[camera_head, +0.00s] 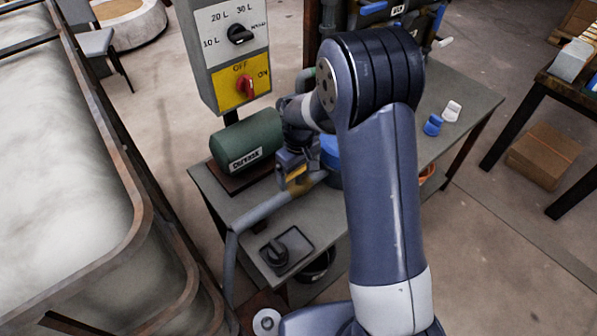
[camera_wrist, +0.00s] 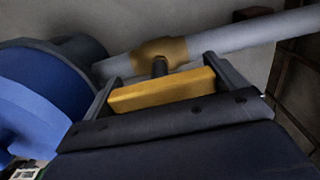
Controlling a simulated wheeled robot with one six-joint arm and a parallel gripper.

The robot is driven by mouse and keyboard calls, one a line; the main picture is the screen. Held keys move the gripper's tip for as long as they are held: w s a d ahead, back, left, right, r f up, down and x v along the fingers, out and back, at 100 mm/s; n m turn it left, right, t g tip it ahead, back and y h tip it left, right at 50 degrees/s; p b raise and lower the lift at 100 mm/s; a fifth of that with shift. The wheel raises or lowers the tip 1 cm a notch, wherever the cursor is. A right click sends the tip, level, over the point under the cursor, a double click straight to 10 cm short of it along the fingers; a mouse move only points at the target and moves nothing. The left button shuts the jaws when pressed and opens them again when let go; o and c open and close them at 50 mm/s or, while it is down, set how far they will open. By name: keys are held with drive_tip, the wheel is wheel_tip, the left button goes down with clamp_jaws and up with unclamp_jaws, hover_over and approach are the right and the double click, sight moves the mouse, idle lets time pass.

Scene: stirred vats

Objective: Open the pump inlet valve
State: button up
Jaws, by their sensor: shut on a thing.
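The pump inlet valve shows in the wrist view as a brass body (camera_wrist: 160,50) on a grey pipe (camera_wrist: 245,36). A short dark stem joins it to a yellow bar handle (camera_wrist: 163,91). My gripper (camera_wrist: 164,84) is shut on this handle, with one dark finger at each end. The handle lies roughly along the pipe's direction in the wrist view. In the head view my gripper (camera_head: 293,170) is low over the pipe (camera_head: 265,207), in front of the green motor (camera_head: 246,143); my arm hides part of the valve. The blue pump housing (camera_wrist: 38,98) is close on the left in the wrist view.
A control box (camera_head: 240,45) with a volume dial and a red OFF/ON switch (camera_head: 246,88) stands behind the motor. A black knob (camera_head: 276,252) sits on the bench front. A large vat (camera_head: 75,170) fills the left. Small blue and white items (camera_head: 433,125) lie right.

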drive_tip(key=o, duration=0.7)
wheel_tip(320, 180, up, 11)
drive_tip(key=shift+f, duration=0.1)
idle(0.5)
wheel_tip(320, 180, down, 11)
drive_tip(key=shift+r, duration=0.1)
idle(0.7)
